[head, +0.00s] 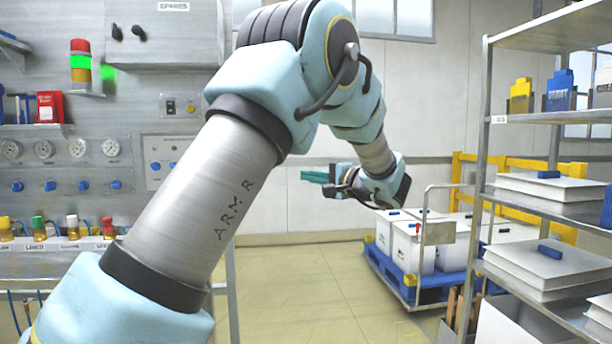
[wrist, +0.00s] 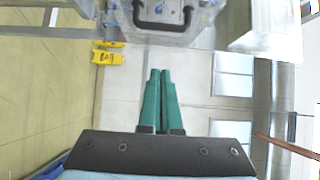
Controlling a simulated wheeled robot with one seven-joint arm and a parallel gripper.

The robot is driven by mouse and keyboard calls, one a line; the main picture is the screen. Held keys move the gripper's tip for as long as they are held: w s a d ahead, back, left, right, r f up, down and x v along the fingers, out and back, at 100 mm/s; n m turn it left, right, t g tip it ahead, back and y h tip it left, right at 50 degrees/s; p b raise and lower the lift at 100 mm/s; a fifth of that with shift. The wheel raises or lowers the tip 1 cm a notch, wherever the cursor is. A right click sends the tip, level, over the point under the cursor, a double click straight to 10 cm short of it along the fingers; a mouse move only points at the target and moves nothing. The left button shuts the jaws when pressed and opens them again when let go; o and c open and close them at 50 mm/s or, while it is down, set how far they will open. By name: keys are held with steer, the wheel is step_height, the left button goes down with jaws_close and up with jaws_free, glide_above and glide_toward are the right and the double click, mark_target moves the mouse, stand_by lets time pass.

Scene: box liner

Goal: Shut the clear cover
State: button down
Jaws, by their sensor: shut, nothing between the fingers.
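My gripper (head: 316,177) has teal fingers and points left in the head view, in mid-air right of my upper arm. In the wrist view its fingers (wrist: 160,75) lie close together with nothing between them. At the top edge of the wrist view is a greyish, partly see-through panel (wrist: 160,35) with a dark U-shaped handle (wrist: 162,24) and blue spots near it. It may be the clear cover; its hinge and how far it stands open cannot be told. The fingertips point toward it and appear apart from it. I cannot make out a clear cover in the head view.
A wall panel with gauges (head: 78,148) and blue knobs fills the left. A metal shelf rack (head: 483,150) stands right, and a blue cart (head: 412,290) with white bins stands near it. The floor (head: 290,290) in the middle is clear. A yellow sign (wrist: 108,57) shows in the wrist view.

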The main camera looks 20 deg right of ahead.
steer(key=w+a+p, duration=0.5)
steer(key=w+a, duration=0.2)
steer(key=w, duration=0.2)
steer(key=shift+w+a, duration=0.15)
steer(key=shift+a, duration=0.2)
steer(key=shift+a, duration=0.1)
